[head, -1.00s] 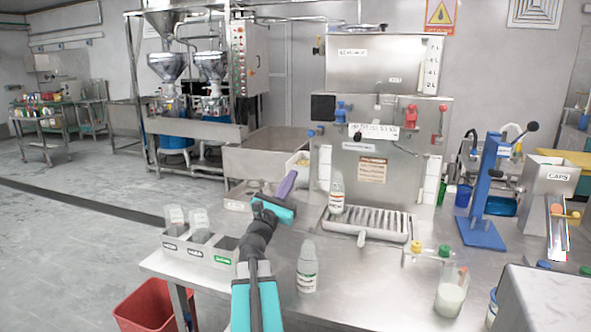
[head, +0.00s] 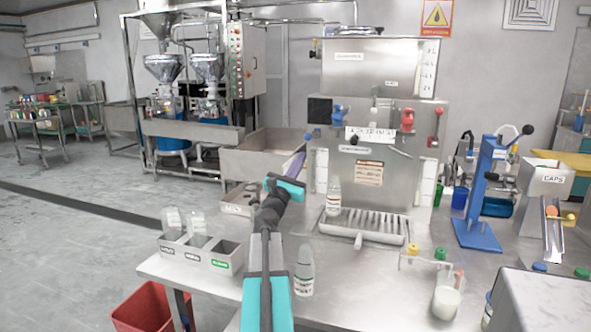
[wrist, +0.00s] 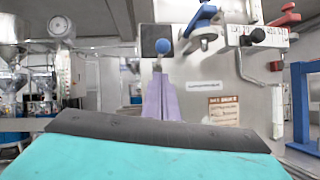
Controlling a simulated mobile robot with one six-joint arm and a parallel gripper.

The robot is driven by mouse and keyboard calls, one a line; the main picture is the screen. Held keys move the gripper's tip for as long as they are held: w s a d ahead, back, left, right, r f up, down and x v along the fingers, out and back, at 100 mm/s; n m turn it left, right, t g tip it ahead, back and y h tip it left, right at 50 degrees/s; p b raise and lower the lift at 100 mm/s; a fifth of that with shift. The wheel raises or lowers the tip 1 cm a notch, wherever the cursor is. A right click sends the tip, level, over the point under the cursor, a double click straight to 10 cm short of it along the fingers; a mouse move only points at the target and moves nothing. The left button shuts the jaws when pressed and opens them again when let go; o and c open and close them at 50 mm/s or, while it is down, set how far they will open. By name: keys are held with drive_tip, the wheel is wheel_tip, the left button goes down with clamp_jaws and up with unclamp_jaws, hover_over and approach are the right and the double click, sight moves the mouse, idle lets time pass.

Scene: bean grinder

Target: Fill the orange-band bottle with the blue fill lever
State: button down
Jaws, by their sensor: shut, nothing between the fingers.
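A white bottle (head: 333,198) stands upright at the left end of the drip tray (head: 385,236), below the steel filling machine (head: 385,75). Its label band looks orange-brown, though it is small. The blue lever (head: 339,114) is on the upper left of the machine's front; it also shows at the top of the wrist view (wrist: 200,20). A blue ball knob (head: 309,136) sits at the machine's left edge. My gripper (head: 299,158) is shut and empty, its purple fingers just below and left of that knob. In the wrist view the knob (wrist: 163,46) shows just above the fingertips.
A red lever (head: 407,118) is to the right on the machine. Another bottle (head: 304,272) stands near the bench's front, beside my arm. A three-slot rack (head: 200,255) is at left. A blue press (head: 482,200) and a milky bottle (head: 446,299) are at right.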

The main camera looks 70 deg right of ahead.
drive_tip(key=shift+s+d+r, duration=0.15)
drive_tip(key=shift+d+r, duration=0.1)
drive_tip(key=shift+r, duration=0.65)
drive_tip(key=shift+s+d+r, duration=0.15)
drive_tip(key=shift+d+r, duration=0.05)
drive_tip(key=shift+r, duration=0.65)
